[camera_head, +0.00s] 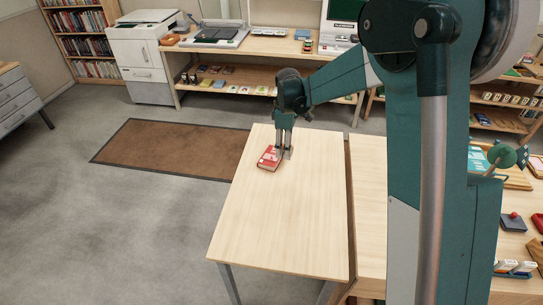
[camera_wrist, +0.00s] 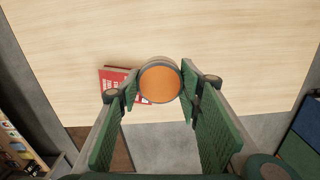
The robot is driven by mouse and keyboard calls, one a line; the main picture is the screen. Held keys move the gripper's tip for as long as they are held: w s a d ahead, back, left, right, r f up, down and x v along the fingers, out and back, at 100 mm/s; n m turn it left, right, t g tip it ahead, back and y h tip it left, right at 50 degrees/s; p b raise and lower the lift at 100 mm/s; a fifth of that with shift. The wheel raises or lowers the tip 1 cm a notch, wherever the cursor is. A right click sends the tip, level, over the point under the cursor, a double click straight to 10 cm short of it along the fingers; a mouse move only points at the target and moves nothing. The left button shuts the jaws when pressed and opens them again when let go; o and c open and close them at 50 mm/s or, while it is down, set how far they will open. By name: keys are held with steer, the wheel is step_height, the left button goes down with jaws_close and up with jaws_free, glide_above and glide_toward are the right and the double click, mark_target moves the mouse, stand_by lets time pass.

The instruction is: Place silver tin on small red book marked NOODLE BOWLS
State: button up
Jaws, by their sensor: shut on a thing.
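A round tin (camera_wrist: 160,82) with an orange face and a grey metallic rim is between the two green finger pads of my gripper (camera_wrist: 160,88) in the wrist view. The gripper is shut on it. The small red book (camera_wrist: 116,76) with white lettering lies just left of the tin there, partly covered by the tin and a finger. In the head view the red book (camera_head: 268,158) lies near the far end of the pale table, and my gripper (camera_head: 284,152) points down at its right edge. I cannot pick out the tin clearly there, nor its height above the table.
The pale wooden table (camera_head: 285,220) is otherwise bare. A second table (camera_head: 368,215) adjoins on the right, with books and small items farther right. A brown mat (camera_head: 165,148) lies on the floor at left. A low bench with a printer beside it stands at the back.

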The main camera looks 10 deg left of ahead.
steer(key=w+a+f+p, duration=0.1)
steer(key=w+a, duration=0.6)
steer(key=w, duration=0.2)
steer(key=shift+w+a, duration=0.25)
steer(key=shift+f, duration=0.1)
glide_above(271, 156)
steer(key=shift+f, duration=3.15)
steer(key=shift+f, duration=1.85)
steer(key=shift+f+b, duration=0.2)
steer(key=shift+b, duration=0.25)
steer(key=o, duration=0.9)
steer(key=shift+r, duration=0.15)
